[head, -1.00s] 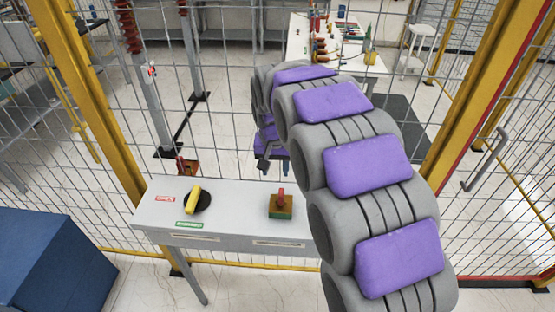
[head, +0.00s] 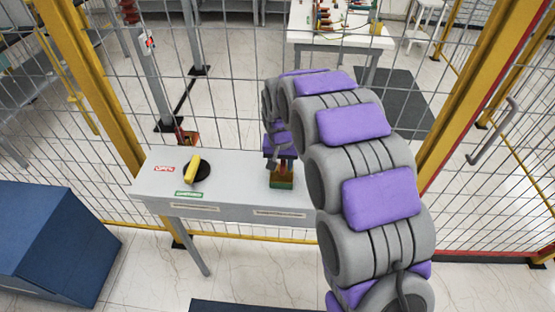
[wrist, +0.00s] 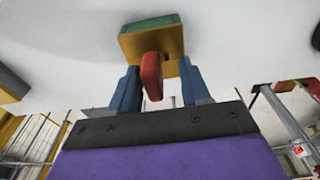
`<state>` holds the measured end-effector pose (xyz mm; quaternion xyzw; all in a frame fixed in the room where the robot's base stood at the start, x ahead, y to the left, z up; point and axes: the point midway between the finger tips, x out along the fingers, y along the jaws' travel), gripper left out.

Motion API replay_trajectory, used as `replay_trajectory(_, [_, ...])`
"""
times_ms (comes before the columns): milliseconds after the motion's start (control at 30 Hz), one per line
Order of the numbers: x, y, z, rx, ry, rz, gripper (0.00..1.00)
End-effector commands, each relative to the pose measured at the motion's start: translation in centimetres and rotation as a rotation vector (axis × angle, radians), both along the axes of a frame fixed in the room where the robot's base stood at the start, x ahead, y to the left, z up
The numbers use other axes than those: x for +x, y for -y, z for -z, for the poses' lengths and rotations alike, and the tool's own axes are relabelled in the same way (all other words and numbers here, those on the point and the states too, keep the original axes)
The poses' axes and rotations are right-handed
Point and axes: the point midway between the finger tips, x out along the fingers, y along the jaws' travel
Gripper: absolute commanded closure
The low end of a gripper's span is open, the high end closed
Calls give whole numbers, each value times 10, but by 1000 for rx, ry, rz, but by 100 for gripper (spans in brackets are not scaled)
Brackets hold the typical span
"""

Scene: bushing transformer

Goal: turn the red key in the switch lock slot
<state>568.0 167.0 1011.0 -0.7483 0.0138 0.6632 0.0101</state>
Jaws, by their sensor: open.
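The red key (wrist: 152,76) stands out from a yellow and green switch lock block (wrist: 152,38) in the wrist view, which looks upside down. My gripper (wrist: 159,84) is open, with one blue finger on each side of the key. Narrow gaps show between the fingers and the key, so it is not gripped. In the head view the lock block (head: 281,182) sits on the right part of the grey desk (head: 235,172). My gripper (head: 280,160) is right above it and hides most of the key.
A yellow handle (head: 191,172) on a black disc is on the left of the desk, by a red label (head: 164,169) and a green label (head: 189,194). A wire mesh fence (head: 225,95) stands behind the desk. A blue box (head: 52,240) is at lower left.

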Motion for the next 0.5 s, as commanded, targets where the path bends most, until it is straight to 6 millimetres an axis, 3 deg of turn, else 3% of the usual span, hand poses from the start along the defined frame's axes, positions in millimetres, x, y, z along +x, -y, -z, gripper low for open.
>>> replay_trajectory(200, [0,-2,0,-3,0,0,54])
replay_trajectory(500, [0,-6,1,-7,-1,0,83])
